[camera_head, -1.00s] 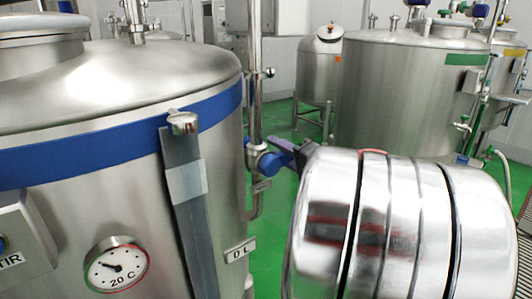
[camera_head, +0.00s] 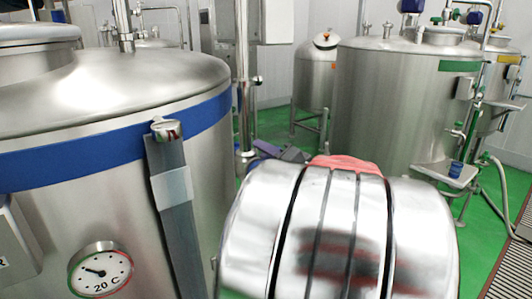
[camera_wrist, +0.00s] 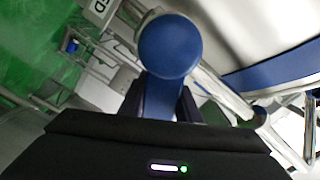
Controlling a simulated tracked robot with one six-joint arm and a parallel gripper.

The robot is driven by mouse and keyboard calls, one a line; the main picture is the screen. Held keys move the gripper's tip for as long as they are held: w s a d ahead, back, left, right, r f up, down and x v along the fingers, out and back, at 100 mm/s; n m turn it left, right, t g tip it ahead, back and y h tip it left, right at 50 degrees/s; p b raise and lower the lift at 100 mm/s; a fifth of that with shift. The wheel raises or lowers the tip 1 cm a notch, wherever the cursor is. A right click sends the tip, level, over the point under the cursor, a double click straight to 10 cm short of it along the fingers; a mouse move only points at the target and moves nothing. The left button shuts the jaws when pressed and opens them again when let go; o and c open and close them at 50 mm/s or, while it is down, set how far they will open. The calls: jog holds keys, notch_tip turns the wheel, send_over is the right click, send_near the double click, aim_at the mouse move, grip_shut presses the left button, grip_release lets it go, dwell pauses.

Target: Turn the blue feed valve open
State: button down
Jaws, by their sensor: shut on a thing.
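The blue feed valve (camera_wrist: 170,46) shows in the wrist view as a round blue hub with a blue lever running down between my gripper's fingers. My gripper (camera_wrist: 160,108) is shut on that lever. In the head view, my gripper (camera_head: 292,154) is seen small beside the pipe, right of the big tank. Only a little blue of the valve (camera_head: 266,149) shows there; my shiny wrist hides most of it. How far the valve is turned I cannot tell.
A steel tank (camera_head: 95,95) with a blue band and a dial gauge (camera_head: 100,270) stands close on the left. A vertical pipe (camera_head: 243,90) rises beside the valve. Further tanks (camera_head: 400,100) stand behind on the green floor. A small ledge with a blue cup (camera_head: 456,168) is at right.

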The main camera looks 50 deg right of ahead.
jog(key=shift+f, duration=0.25)
jog(key=c, duration=1.7)
grip_release()
jog(key=shift+c, duration=0.2)
jog(key=o, duration=0.4)
jog(key=shift+s+r, duration=0.15)
jog(key=v, duration=1.3)
jog(key=shift+s+a, duration=0.2)
jog(key=shift+s, duration=0.15)
